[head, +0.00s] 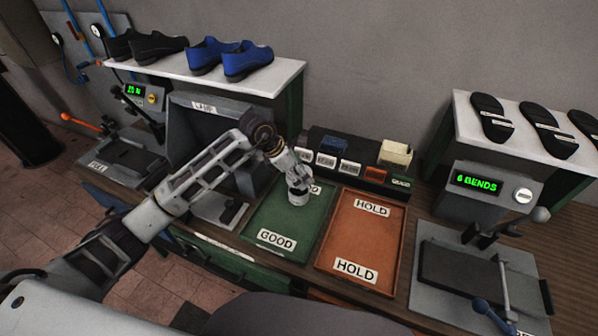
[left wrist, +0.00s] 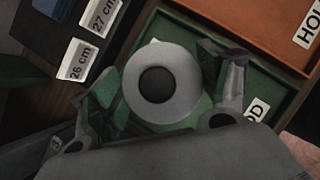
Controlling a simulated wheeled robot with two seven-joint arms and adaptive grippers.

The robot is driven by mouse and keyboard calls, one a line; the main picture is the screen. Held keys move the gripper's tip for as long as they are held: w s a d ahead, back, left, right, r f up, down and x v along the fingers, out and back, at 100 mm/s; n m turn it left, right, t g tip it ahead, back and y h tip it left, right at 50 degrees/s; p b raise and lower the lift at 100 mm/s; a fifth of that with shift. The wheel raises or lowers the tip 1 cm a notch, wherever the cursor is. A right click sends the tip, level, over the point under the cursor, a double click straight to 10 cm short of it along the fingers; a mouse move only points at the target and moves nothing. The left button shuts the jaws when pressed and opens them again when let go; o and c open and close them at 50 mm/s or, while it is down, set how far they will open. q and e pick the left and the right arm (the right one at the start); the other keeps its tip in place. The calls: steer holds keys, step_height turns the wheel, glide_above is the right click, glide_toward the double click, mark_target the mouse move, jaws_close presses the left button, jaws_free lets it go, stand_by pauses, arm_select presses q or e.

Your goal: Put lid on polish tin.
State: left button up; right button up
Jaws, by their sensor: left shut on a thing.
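My left gripper (head: 299,187) reaches over the back part of the green GOOD tray (head: 262,220). It is shut on a small round light grey piece (head: 298,198). In the left wrist view, this round grey piece (left wrist: 181,86) has a dark round centre (left wrist: 157,85) and sits between the two fingers of the gripper (left wrist: 160,80). I cannot tell for sure whether it is the polish tin's lid, or whether it touches the tray. No separate polish tin can be made out. My right gripper is not in view.
The orange HOLD tray (head: 358,235) lies right of the green tray. A dark rack (head: 345,150) with labelled blocks stands behind. A press with a 6 BENDS display (head: 477,182) is at right. Blue shoes (head: 228,59) stand on the left shelf (head: 275,76).

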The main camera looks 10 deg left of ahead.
arm_select(q)
steer(key=shift+f, duration=0.1)
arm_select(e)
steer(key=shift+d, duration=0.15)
arm_select(q)
steer(key=shift+f, duration=0.5)
steer(key=shift+f+b, duration=0.8)
steer(key=shift+f, duration=0.45)
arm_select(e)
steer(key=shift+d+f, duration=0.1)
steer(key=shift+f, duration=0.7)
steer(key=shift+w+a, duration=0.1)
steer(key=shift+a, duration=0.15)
arm_select(q)
steer(key=shift+f, duration=0.15)
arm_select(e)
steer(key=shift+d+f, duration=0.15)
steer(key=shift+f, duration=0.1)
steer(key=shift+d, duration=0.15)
arm_select(q)
steer(key=shift+f+b, duration=0.3)
steer(key=shift+b, duration=0.35)
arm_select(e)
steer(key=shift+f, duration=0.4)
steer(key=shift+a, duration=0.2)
